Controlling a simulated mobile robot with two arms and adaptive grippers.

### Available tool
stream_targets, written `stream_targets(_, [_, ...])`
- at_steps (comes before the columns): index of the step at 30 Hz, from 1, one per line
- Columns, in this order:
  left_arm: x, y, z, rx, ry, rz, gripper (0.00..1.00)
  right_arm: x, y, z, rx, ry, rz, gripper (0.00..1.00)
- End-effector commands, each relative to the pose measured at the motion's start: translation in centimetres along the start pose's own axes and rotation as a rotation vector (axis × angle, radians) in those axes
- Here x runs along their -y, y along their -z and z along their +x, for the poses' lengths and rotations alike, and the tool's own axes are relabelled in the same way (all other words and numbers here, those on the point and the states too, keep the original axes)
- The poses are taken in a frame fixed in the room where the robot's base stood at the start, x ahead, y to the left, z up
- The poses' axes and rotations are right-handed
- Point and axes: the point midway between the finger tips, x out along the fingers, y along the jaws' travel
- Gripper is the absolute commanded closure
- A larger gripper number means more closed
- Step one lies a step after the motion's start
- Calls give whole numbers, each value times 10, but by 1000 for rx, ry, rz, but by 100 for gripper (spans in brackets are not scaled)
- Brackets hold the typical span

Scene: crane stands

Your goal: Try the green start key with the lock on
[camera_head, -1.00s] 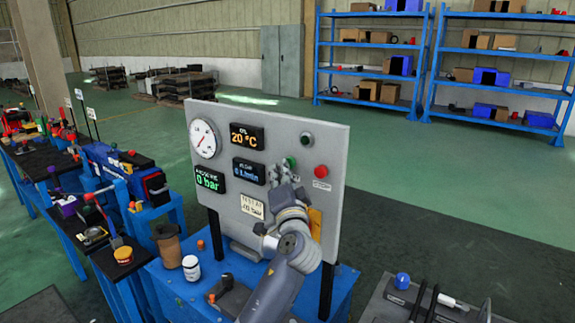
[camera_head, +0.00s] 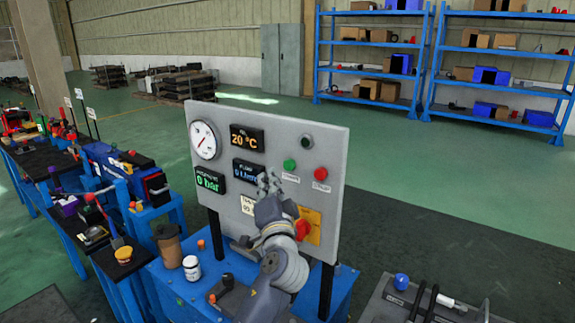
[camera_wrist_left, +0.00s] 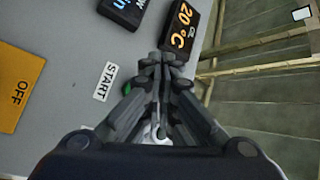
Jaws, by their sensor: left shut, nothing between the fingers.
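The green start key (camera_head: 289,165) is a round button on the grey panel (camera_head: 262,135), with a small label below it. In the left wrist view it shows as a green sliver (camera_wrist_left: 127,88) beside the START label (camera_wrist_left: 104,82), partly covered by my fingers. My left gripper (camera_head: 268,183) is shut and empty, below and left of the green key and apart from it. A red switch (camera_head: 302,229) sits on a yellow plate (camera_head: 313,216), partly behind my left arm. The plate reads OFF in the left wrist view (camera_wrist_left: 20,88). I cannot make out a lock.
A red button (camera_head: 320,173) is right of the green key. A gauge (camera_head: 203,139) and lit displays (camera_head: 247,138) fill the panel's left. A jar (camera_head: 192,268) and brown cup (camera_head: 169,246) stand on the blue bench. Shelves (camera_head: 370,45) are far behind.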

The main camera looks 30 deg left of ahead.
Motion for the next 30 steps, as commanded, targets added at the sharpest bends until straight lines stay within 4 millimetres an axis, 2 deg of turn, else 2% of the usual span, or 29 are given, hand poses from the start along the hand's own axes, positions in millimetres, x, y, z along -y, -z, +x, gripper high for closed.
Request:
stream_targets(8, [10,-10,-14,0,0,-1,100,0,0,-4,0,0,0,60])
stream_targets(30, [10,-10,-14,0,0,0,100,0,0,-4,0,0,0,60])
